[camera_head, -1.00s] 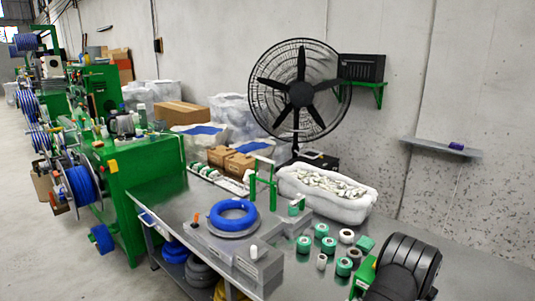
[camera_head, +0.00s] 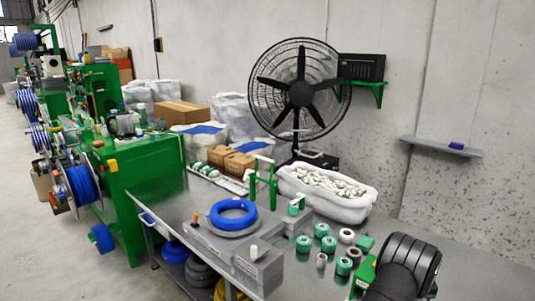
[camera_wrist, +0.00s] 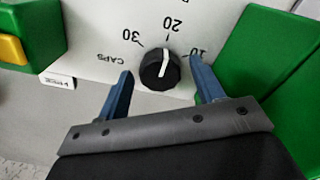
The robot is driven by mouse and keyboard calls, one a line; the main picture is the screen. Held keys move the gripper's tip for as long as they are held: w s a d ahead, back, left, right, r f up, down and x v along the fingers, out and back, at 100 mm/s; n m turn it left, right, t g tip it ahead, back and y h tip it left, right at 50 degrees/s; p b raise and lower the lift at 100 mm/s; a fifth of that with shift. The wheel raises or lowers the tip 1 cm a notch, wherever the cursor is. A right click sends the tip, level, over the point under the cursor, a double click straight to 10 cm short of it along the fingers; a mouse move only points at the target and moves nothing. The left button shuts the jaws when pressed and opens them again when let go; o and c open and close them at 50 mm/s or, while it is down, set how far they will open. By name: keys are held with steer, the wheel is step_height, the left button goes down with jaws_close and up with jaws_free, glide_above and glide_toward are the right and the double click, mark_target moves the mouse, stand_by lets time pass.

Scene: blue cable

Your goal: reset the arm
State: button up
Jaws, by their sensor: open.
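My gripper (camera_wrist: 160,66) shows in the wrist view with its two blue fingers spread apart and nothing held between them. A black round knob (camera_wrist: 160,71) with a white pointer line sits on a white panel (camera_wrist: 93,52) between the fingertips. The panel carries the marks 10, 20, 30 and "CAPS". I cannot tell whether a finger touches the knob. A blue cable coil (camera_head: 233,214) lies on a grey unit on the metal workbench in the head view. I cannot make out my gripper in the head view.
Green parts (camera_wrist: 268,45) flank the panel at right, and a yellow block (camera_wrist: 12,48) is at left. A large fan (camera_head: 299,93) stands behind.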

steer(key=shift+r, duration=0.95)
